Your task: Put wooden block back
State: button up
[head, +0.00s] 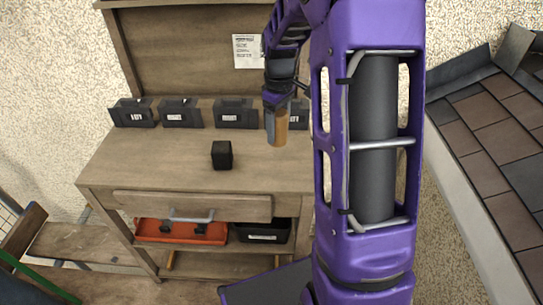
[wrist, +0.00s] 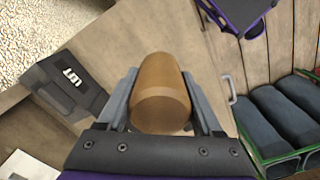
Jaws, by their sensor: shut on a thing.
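My gripper (head: 278,120) is shut on a light-brown wooden block (head: 277,133) and holds it above the right part of the workbench (head: 140,165). In the wrist view the block (wrist: 161,92) is a rounded piece between the two grey fingers of my gripper (wrist: 163,100). Its round end faces the camera. In the head view my arm hides the right side of the bench.
Several dark bins (head: 236,114) stand along the back of the bench. A small black block (head: 222,154) is on the bench top. Roof tiles (head: 495,140) are at the right.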

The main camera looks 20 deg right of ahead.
notch_tip(320, 180, down, 10)
jog(key=shift+b, duration=0.7)
jog(key=o, duration=1.4)
jog(key=shift+c, duration=0.2)
notch_tip(320, 180, up, 12)
jog(key=shift+r+p, duration=0.1)
jog(key=shift+p, duration=0.75)
